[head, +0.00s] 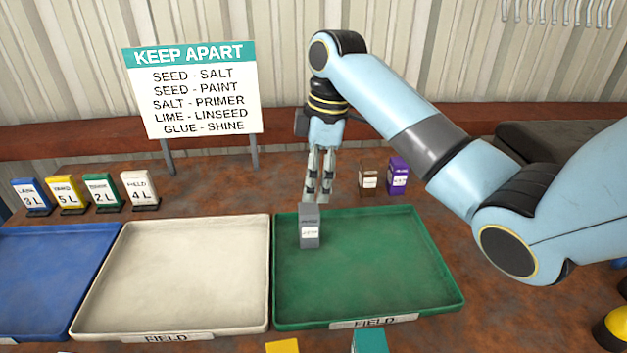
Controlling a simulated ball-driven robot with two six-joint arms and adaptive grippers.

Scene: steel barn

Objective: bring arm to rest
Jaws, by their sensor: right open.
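My right arm comes in from the right, and its gripper (318,190) points down above the back edge of the green tray (385,265). Its jaws are open. A grey labelled box (309,228) stands upright in the green tray at the back left, just below and in front of the fingertips. No gap or contact between fingertips and box can be told for sure. My left gripper is not in view.
A white tray (180,318) and a blue tray (40,280) lie to the left. A brown box (369,180) and a purple box (398,178) stand behind the green tray. Several labelled cards (103,192) and a KEEP APART sign (195,90) stand at the back left.

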